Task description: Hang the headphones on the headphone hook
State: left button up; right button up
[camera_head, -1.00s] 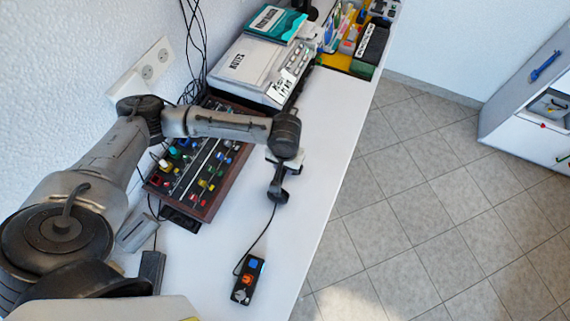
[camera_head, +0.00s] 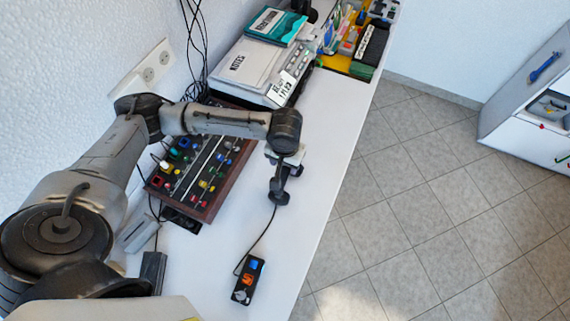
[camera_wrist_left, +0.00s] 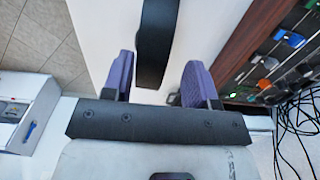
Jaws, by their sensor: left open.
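A dark curved band, which looks like part of the headphones (camera_head: 279,194), is at my left gripper over the white table in the head view. In the left wrist view the dark headphone band (camera_wrist_left: 155,45) lies between two purple fingertips, with a visible gap on each side. My left gripper (camera_wrist_left: 155,75) is open around it. In the head view the wrist hides much of my left gripper (camera_head: 284,168). I cannot make out a headphone hook for certain. My right gripper is not in view.
A control box with coloured knobs (camera_head: 207,172) lies left of the gripper. A small black device (camera_head: 248,282) with a cable lies in front. A white notes box (camera_head: 258,72) and filled yellow tray (camera_head: 362,68) stand behind. The table's right strip (camera_head: 325,130) is clear.

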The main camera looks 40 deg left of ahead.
pick_arm(q)
notch_tip(320, 180, up, 9)
jog(key=shift+r+p, duration=0.1)
jog(key=shift+p, duration=0.9)
jog(key=s+d+f+m+t+h, duration=0.3)
jog(key=s+d+f+m, duration=0.4)
jog(key=d, duration=0.5)
jog(key=s+a+f+y, duration=0.1)
jog(key=s+a+f, duration=0.1)
jog(key=s, duration=0.2)
jog(key=s+a+f+y, duration=0.1)
jog(key=s+a, duration=0.2)
jog(key=s, duration=0.2)
jog(key=s+a+f+n, duration=0.1)
jog(key=s+a+f, duration=0.1)
jog(key=s, duration=0.2)
jog(key=shift+s+a+f+t+y, duration=0.2)
jog(key=shift+f+t+y, duration=0.1)
jog(key=shift+y, duration=0.1)
